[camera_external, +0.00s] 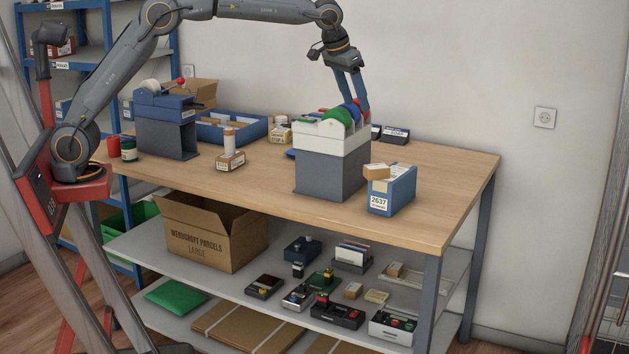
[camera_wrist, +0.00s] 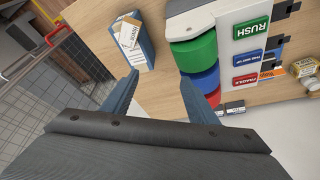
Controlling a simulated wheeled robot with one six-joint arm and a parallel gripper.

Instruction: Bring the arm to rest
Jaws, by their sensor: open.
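My gripper (camera_external: 358,100) hangs at the end of my raised arm with its blue fingers pointing down, close to the tape dispenser (camera_external: 325,170). The dispenser has a white top on a grey block and holds green, blue and red rolls. In the wrist view my gripper (camera_wrist: 160,74) is open, with nothing between its fingers. Its right finger overlaps the edge of the rolls, including the green roll (camera_wrist: 195,52); I cannot tell whether it touches them. Its left finger shows below the blue card box (camera_wrist: 144,52).
The wooden counter (camera_external: 250,193) also bears the card box marked 2637 (camera_external: 392,194), a grey-blue dispenser (camera_external: 165,130), a blue tray (camera_external: 240,131) and small boxes. A large carton (camera_external: 210,235) and several small items stand on the shelf below. The counter's right end is clear.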

